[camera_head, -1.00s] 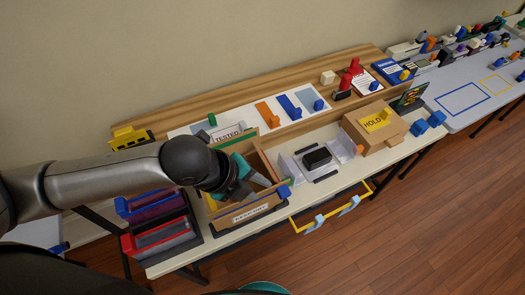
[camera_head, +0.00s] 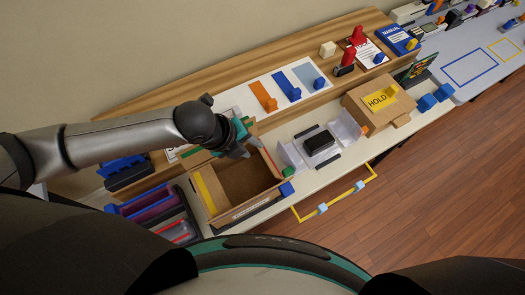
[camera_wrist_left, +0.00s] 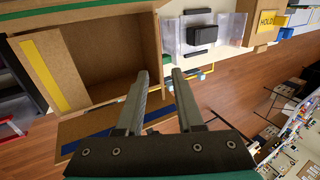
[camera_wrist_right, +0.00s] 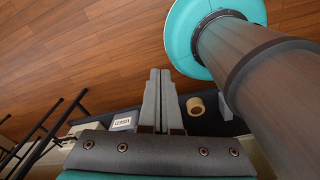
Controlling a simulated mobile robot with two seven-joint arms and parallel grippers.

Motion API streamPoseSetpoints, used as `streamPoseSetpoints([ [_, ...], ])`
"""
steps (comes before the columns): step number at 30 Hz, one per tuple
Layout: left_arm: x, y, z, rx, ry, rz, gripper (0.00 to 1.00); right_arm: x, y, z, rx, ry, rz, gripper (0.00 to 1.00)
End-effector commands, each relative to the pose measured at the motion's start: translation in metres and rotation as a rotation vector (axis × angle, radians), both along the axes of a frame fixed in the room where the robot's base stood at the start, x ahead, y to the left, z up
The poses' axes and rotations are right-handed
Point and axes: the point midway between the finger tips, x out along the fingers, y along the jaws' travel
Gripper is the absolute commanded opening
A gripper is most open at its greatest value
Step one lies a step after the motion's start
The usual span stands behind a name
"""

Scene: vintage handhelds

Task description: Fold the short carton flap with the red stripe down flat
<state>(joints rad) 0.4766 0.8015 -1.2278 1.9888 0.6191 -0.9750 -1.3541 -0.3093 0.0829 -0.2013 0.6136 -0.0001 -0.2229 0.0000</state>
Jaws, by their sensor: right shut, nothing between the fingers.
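The open cardboard carton (camera_head: 238,178) sits at the front of the bench. Its short flap with the red stripe (camera_head: 270,161) stands up at the right end; in the left wrist view this flap (camera_wrist_left: 157,38) appears as a narrow, nearly edge-on strip. The yellow-striped flap (camera_head: 205,190) appears to lie inward at the left end. A blue-striped flap (camera_wrist_left: 95,135) sticks out along one long side. My left gripper (camera_head: 247,150) is near the far right of the carton, its empty fingers (camera_wrist_left: 161,80) apart. My right gripper (camera_wrist_right: 160,75) is shut and empty, away from the carton.
Right of the carton are a clear holder with a black device (camera_head: 320,143) and a HOLD box (camera_head: 378,105). Dark bins (camera_head: 155,210) stand to the left. A yellow rail (camera_head: 335,200) runs along the bench front.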

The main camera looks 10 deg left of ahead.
Motion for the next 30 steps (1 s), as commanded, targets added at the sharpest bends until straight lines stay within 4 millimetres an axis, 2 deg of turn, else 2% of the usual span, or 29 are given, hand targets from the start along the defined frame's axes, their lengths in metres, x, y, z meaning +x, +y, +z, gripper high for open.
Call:
streamPoseSetpoints([
  [6, 0.008, -0.013, -0.033, 0.000, 0.002, -0.001, 0.36, 0.014, 0.001, -0.003, 0.002, -0.024, -0.001, 0.00],
  [15, 0.017, -0.025, -0.065, -0.001, 0.001, -0.001, 0.36, 0.014, 0.001, -0.007, 0.003, -0.025, -0.003, 0.00],
  [21, 0.019, -0.028, -0.073, 0.000, 0.001, 0.000, 0.36, 0.014, 0.001, -0.008, 0.002, -0.024, -0.003, 0.00],
  [30, 0.020, -0.029, -0.073, -0.001, 0.001, 0.000, 0.35, 0.012, 0.004, -0.008, 0.007, -0.020, -0.005, 0.00],
])
